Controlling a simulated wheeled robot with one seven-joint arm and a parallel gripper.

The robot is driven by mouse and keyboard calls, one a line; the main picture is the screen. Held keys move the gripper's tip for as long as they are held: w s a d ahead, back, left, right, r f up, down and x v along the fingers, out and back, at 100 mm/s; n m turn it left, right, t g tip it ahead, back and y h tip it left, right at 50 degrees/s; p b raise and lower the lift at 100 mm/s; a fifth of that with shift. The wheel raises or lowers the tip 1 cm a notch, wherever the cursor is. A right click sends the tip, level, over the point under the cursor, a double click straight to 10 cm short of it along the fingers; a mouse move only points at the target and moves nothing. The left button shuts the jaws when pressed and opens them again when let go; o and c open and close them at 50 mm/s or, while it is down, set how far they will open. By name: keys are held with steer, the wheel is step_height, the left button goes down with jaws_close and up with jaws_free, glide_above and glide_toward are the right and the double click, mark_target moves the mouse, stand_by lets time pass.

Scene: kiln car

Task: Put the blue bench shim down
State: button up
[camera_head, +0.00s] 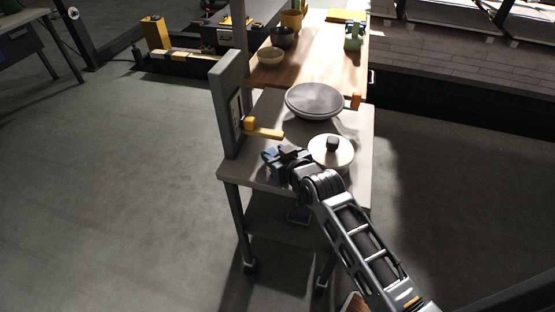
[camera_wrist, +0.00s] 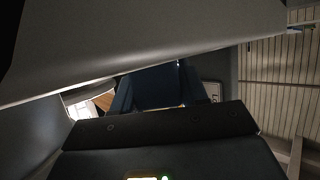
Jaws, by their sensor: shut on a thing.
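My gripper (camera_head: 277,158) is at the near left part of the grey cart top (camera_head: 240,165) in the head view. It is shut on the blue bench shim (camera_head: 267,153), of which only a small blue end shows past the fingers. In the wrist view a dark blue shape (camera_wrist: 155,88) fills the middle between the fingers and is in deep shadow. A pale flat surface (camera_wrist: 140,45) crosses above it. I cannot tell whether the shim touches the cart top.
A lidded pale pot (camera_head: 343,158) stands just right of my gripper. Bowls (camera_head: 271,56) sit on the wooden top farther back.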

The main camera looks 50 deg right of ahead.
steer(key=c, duration=0.4)
steer(key=shift+r, duration=0.15)
steer(key=shift+r+p, duration=0.4)
steer(key=shift+p, duration=0.15)
steer(key=s+a+p, duration=0.2)
steer(key=s+a, duration=0.3)
steer(key=s, duration=0.5)
steer(key=s+a+p, duration=0.1)
steer(key=s+a, duration=0.3)
steer(key=s, duration=0.5)
steer(key=s+a+p, duration=0.2)
steer(key=s+a, duration=0.3)
steer(key=s, duration=0.5)
steer(key=w+a+f+n+y, duration=0.1)
steer(key=w+a+y, duration=0.1)
steer(key=w, duration=0.8)
steer(key=w+a+f+n+y+b, duration=0.1)
steer(key=w+a+n+y, duration=0.1)
steer(key=w, duration=0.8)
steer(key=w+a+f+n+t+y+b, duration=0.1)
steer(key=w+a+n, duration=0.1)
steer(key=w, duration=0.9)
steer(key=shift+a+f+y, duration=0.35)
steer(key=shift+a+y, duration=0.05)
steer(key=shift+a, duration=0.35)
